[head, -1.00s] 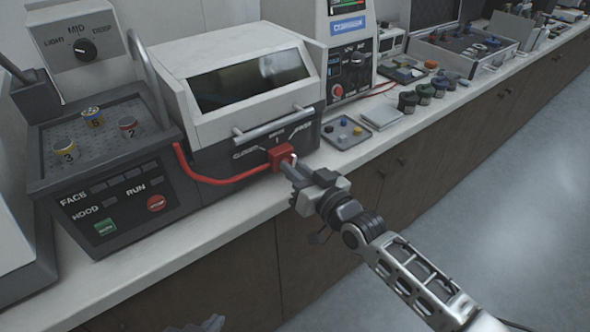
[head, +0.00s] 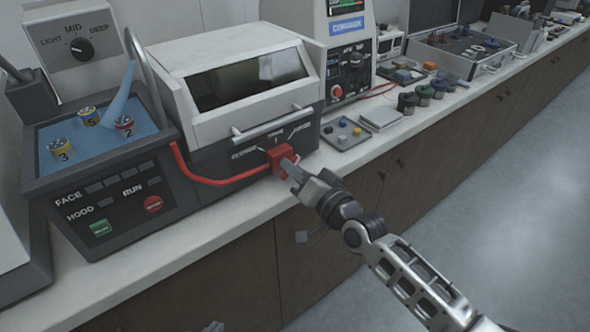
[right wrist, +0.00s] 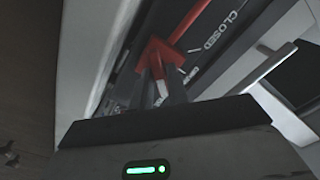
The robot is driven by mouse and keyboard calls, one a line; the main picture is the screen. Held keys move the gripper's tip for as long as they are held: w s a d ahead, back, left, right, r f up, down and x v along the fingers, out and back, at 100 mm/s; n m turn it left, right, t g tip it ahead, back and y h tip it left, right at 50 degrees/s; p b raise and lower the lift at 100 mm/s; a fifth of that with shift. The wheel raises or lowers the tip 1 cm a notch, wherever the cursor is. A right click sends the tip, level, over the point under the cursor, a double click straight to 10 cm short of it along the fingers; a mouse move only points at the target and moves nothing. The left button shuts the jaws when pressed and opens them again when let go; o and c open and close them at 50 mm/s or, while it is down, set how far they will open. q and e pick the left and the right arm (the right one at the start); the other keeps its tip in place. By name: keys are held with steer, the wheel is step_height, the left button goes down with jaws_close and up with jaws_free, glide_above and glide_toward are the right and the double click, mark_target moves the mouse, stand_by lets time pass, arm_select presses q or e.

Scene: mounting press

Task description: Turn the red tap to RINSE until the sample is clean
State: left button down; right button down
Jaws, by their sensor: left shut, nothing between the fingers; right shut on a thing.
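The red tap (head: 281,157) sits on the front of the dark panel below the white hood; it also shows in the right wrist view (right wrist: 160,55). My right gripper (head: 289,167) is shut on the tap. The wrist view shows its fingers (right wrist: 158,92) around the tap, with the CLOSED label beside it. Pale blue water (head: 119,95) streams into the tray (head: 100,168) at left, where numbered samples 5 (head: 89,116), 2 (head: 124,126) and 3 (head: 61,151) stand. I cannot tell how clean they are. Only a bit of my left gripper (head: 213,327) shows at the bottom edge.
A red pipe (head: 215,182) runs from the tap to the tray unit. The white hood (head: 240,80) with its handle bar is above the tap. A small dark tray with knobs (head: 343,132) lies to the right. The counter's front strip (head: 185,248) is clear.

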steer(key=shift+f, duration=0.1)
steer(key=c, duration=1.4)
jaws_free()
steer(key=shift+s+d, duration=0.1)
steer(key=shift+v, duration=7.9)
steer(key=s+d+f+n+g+h, duration=0.1)
steer(key=s+f+h, duration=0.1)
steer(key=s+f, duration=0.2)
steer(key=s+d+f+n+g+h, duration=0.1)
steer(key=s+f+n+h, duration=0.1)
steer(key=f, duration=0.4)
steer(key=s+d+f+n+g+h, duration=0.1)
steer(key=s+d+f+g+h, duration=0.1)
steer(key=s+f, duration=0.4)
steer(key=shift+s+n+h, duration=0.3)
steer(key=shift+s+h, duration=0.15)
steer(key=shift+h, duration=0.35)
